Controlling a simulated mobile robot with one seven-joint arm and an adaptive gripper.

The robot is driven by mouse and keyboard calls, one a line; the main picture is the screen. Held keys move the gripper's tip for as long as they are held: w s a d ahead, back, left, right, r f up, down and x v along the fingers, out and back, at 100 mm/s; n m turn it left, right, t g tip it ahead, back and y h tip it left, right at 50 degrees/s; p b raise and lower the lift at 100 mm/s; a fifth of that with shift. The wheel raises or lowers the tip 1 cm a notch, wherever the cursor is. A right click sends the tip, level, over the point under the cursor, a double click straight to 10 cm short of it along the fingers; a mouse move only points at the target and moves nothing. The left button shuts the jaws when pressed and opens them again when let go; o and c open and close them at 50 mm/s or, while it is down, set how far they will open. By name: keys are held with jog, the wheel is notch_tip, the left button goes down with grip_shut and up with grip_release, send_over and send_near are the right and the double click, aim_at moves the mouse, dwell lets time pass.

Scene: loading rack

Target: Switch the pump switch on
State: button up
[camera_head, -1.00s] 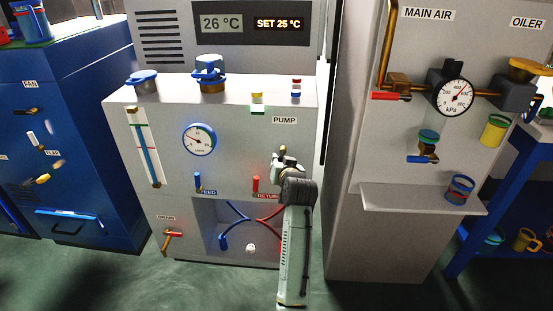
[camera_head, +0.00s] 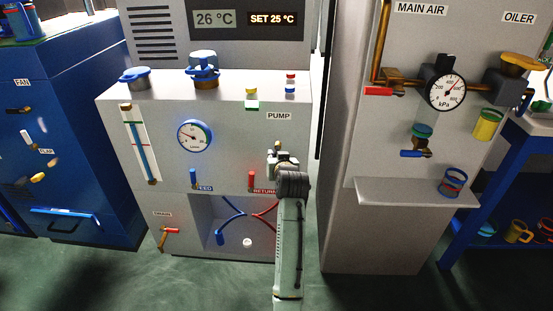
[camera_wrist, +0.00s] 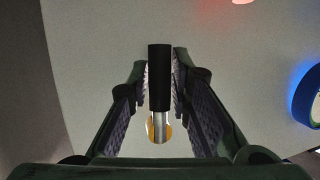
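The pump switch shows in the wrist view as a lever with a black tip (camera_wrist: 160,78), a metal shaft and a round brass base on the grey panel. My gripper (camera_wrist: 161,72) has its two fingers on either side of the black tip. They sit close against it and appear shut on it. In the head view my gripper (camera_head: 282,162) is at the grey cabinet front, below the PUMP label (camera_head: 279,116). It hides most of the switch there.
The gauge (camera_head: 195,135) is left of my gripper. A grey cabinet with a shelf (camera_head: 415,190) stands on the right, across a narrow gap.

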jog(key=o, duration=0.3)
jog(key=v, duration=1.2)
jog(key=shift+d, duration=0.1)
